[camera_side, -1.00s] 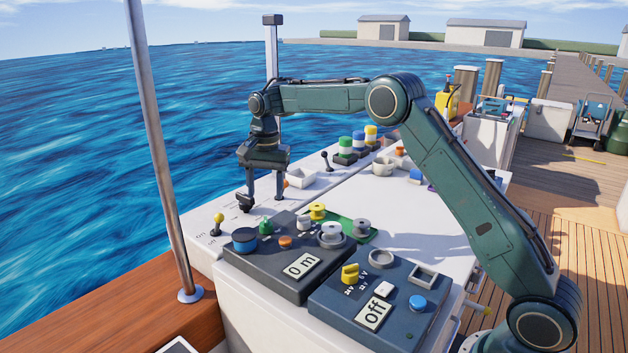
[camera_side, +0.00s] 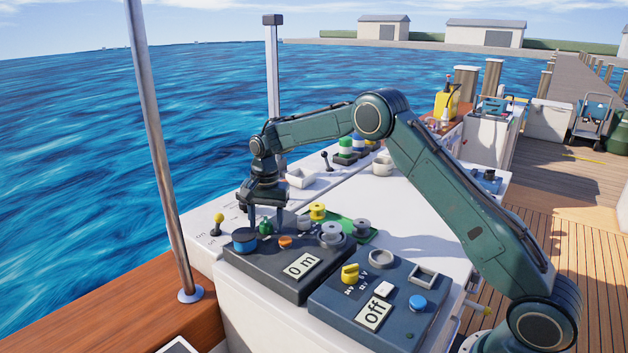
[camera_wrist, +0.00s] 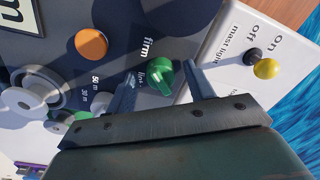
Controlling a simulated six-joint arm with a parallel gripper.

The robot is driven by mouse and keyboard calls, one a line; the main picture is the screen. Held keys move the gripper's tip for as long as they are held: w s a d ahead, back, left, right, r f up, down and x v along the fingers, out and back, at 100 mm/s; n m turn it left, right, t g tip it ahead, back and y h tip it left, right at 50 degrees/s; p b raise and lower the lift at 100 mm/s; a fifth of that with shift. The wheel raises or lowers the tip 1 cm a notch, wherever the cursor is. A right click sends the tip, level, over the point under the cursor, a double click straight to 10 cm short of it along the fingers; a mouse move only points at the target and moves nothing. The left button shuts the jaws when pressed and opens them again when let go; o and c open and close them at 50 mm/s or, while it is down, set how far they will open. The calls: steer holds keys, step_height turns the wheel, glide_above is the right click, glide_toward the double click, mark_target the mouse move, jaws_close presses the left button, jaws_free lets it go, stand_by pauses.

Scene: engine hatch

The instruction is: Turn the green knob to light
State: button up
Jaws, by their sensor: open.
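The green knob (camera_side: 266,227) stands on the dark grey panel box (camera_side: 272,262), at its back edge. In the wrist view the green knob (camera_wrist: 160,77) has printed words beside it; "firm" is readable, and another beginning with "li" is partly hidden. My gripper (camera_side: 264,222) is low over the knob, pointing down. In the wrist view my gripper (camera_wrist: 160,85) is open, with one finger on each side of the knob. I cannot tell whether either finger touches it.
A blue knob (camera_side: 244,239) and an orange button (camera_side: 285,241) sit close by on the same box. Grey spools (camera_side: 331,235) stand to the right. A yellow-tipped mast light lever (camera_wrist: 265,68) is just beyond one finger. A display (camera_side: 301,266) reads "0 m".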

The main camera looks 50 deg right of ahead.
steer(key=c, duration=1)
steer(key=shift+n, duration=0.5)
steer(key=n, duration=0.3)
steer(key=shift+n, duration=0.4)
steer(key=n, duration=0.9)
steer(key=shift+d+g, duration=0.1)
steer(key=shift+g, duration=0.2)
steer(key=n, duration=0.4)
steer(key=shift+w, duration=0.1)
steer(key=shift+o, duration=0.2)
